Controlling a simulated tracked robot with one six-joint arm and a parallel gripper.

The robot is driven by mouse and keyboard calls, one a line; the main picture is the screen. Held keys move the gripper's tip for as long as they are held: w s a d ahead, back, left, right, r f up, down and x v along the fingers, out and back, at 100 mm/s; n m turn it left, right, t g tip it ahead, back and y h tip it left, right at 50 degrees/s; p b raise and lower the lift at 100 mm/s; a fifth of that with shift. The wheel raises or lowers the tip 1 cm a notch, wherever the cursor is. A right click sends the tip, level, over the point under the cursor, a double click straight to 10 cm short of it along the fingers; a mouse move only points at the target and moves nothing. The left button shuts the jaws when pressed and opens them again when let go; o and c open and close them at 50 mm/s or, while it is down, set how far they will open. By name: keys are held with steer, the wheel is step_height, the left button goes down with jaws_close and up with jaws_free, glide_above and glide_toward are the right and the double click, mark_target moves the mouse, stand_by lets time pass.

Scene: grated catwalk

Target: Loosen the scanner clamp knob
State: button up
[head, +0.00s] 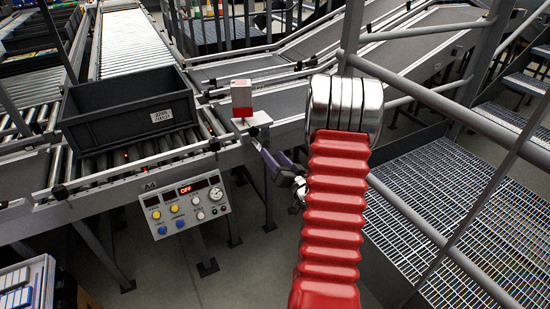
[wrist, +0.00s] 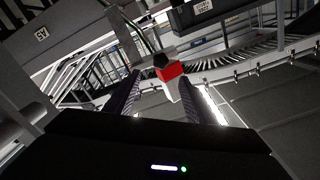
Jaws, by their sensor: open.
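The scanner is a small box with a red front and grey top (head: 241,98), standing on a pale bracket (head: 255,121) at the conveyor's edge. In the wrist view the red part (wrist: 172,70) shows between the fingertips, with a dark angular piece (wrist: 160,60) beside it that may be the clamp knob. I cannot make out the knob in the head view. My gripper (head: 262,148) reaches up from below right, its tips close under the bracket. In the wrist view my gripper (wrist: 160,82) has two dark purple fingers spread apart, with nothing held. Contact cannot be told.
A black labelled tote (head: 130,112) sits on the rollers left of the scanner. A control panel (head: 186,205) reading OFF hangs below the conveyor. Grey railings (head: 425,95) and grated steps (head: 470,200) stand at the right. Bare floor shows beneath the conveyor.

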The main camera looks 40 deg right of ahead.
stand_by(0.3)
steer(key=w+a+r+n+g, duration=0.1)
steer(key=a+r+n+g, duration=0.15)
steer(key=a+r, duration=0.45)
steer(key=w+a+r+n+g, duration=0.15)
steer(key=a+r+g, duration=0.3)
steer(key=a, duration=0.55)
steer(key=s+a+r+n+g+y, duration=0.3)
steer(key=s+a+n+g+y, duration=0.1)
steer(key=s+a, duration=1.8)
steer(key=shift+s+a+r+n+g+y, duration=0.15)
steer(key=shift+s+a+n+g+y, duration=0.3)
steer(key=shift+n, duration=0.25)
steer(key=shift+w, duration=0.1)
steer(key=shift+c, duration=0.4)
